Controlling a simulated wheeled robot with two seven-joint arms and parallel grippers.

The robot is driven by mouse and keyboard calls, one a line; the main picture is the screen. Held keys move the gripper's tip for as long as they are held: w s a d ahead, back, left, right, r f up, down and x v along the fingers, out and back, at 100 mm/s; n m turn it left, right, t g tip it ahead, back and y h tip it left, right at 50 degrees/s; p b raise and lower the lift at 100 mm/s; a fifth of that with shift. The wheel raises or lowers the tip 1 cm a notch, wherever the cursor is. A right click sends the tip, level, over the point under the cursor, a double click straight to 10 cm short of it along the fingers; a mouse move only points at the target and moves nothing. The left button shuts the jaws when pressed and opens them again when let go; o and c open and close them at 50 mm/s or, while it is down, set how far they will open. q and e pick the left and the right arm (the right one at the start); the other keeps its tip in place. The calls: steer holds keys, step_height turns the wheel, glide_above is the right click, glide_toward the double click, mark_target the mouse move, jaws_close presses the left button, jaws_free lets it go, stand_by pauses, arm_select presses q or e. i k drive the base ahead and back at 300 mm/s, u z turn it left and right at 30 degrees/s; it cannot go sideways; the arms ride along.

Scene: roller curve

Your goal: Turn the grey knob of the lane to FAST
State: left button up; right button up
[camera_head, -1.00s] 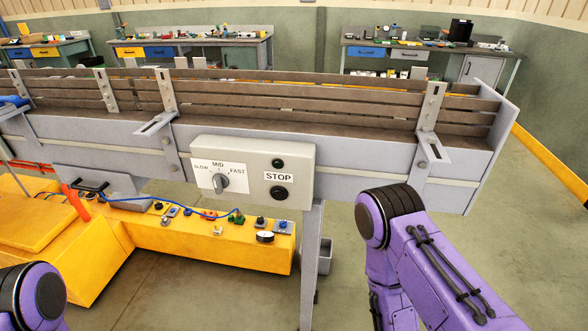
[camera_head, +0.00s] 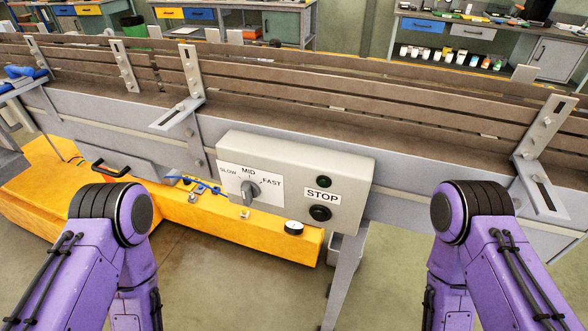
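The grey knob (camera_head: 248,191) sits on a white dial plate marked SLOW, MID and FAST. Its pointer stands close to upright, near MID; the exact angle is hard to tell. The plate is on the left part of a light grey control box (camera_head: 290,160) on the lane's front side. A dark round button (camera_head: 320,212) under the STOP label and a small green-black light (camera_head: 324,181) are on its right part. My purple arms come in at the lower left and lower right, apart from the box. Neither gripper shows in the view.
The lane (camera_head: 400,135) with brown rails runs across the picture. Metal brackets (camera_head: 177,115) stick out from its front edge, one (camera_head: 541,185) above my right arm. A yellow platform (camera_head: 180,212) lies below the box. Workbenches stand behind. Space directly before the box looks clear.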

mark_target(249, 190)
steer(key=u, duration=0.55)
steer(key=k, duration=1.3)
steer(key=z, duration=0.35)
steer(key=i, duration=0.9)
steer(key=z, duration=0.15)
